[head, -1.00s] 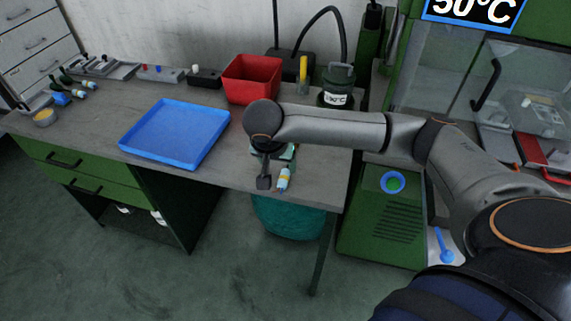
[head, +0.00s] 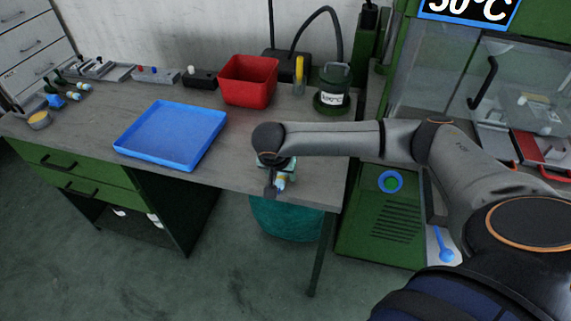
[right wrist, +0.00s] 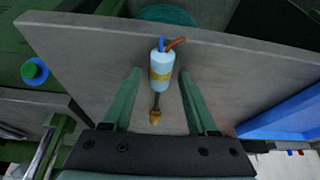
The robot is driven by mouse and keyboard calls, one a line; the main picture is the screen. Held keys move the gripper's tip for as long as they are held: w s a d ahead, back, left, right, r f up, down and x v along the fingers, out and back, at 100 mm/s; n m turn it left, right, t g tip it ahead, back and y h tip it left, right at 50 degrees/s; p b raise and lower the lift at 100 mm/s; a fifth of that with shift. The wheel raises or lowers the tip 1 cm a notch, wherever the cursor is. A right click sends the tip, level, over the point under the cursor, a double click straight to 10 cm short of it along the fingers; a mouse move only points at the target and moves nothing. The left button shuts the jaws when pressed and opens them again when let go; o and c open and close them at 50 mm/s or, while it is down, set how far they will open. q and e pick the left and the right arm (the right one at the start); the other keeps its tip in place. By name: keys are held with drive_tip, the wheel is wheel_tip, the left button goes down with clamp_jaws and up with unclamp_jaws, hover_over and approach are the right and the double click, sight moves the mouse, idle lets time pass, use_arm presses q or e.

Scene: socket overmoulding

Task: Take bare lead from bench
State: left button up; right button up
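The bare lead (right wrist: 161,70) lies on the bench near its front edge. In the right wrist view my right gripper (right wrist: 160,76) is open, with one finger on each side of the lead and gaps on both sides. I cannot tell its exact height above the bench (head: 225,170). My left gripper is not in view.
A blue tray (head: 120,148) lies left of the arm. A red bin (head: 248,82), a yellow-topped bottle (head: 299,72) and a dark green pot (head: 333,88) stand behind. More leads (head: 72,96) lie far left. A teal bin (head: 285,220) stands below the bench edge.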

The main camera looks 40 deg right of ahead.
clamp_jaws()
drive_tip(key=shift+r, duration=0.1)
idle(0.5)
